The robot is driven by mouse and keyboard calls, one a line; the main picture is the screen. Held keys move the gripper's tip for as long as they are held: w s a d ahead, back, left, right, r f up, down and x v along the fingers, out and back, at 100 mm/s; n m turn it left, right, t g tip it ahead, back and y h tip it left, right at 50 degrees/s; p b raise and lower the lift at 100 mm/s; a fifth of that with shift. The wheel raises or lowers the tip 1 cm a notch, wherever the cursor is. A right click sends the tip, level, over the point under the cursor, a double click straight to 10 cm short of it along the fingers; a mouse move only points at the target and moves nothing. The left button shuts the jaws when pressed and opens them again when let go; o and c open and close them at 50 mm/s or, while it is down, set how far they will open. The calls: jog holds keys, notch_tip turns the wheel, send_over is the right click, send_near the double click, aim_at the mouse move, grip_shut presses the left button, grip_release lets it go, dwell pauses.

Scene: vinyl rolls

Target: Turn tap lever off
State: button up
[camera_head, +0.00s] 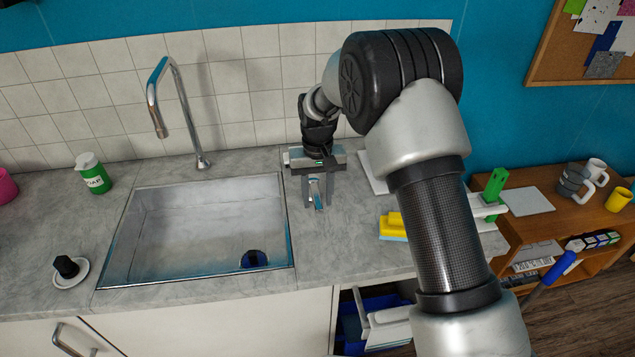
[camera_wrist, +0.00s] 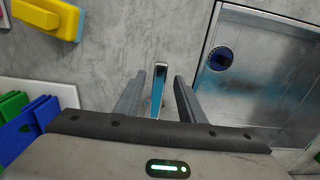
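A slim chrome tap lever (camera_head: 317,193) stands on the grey marble counter to the right of the sink. In the wrist view the lever (camera_wrist: 158,88) lies between my two fingers, with a gap on each side. My gripper (camera_head: 318,202) points down over it and is open; it also shows in the wrist view (camera_wrist: 159,88). The curved chrome tap spout (camera_head: 178,95) rises behind the sink, and no water stream is visible from it. The lever's base is mostly hidden by my gripper.
The steel sink (camera_head: 115,245) is left of my gripper, with a dark drain (camera_wrist: 220,58). A yellow sponge-like block (camera_head: 392,226) sits on the counter to the right. A green soap bottle (camera_head: 93,174) stands left. Bare counter lies in front of my gripper.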

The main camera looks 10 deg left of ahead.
notch_tip(320, 180, up, 17)
dwell(0.4)
jog(key=shift+r, duration=0.1)
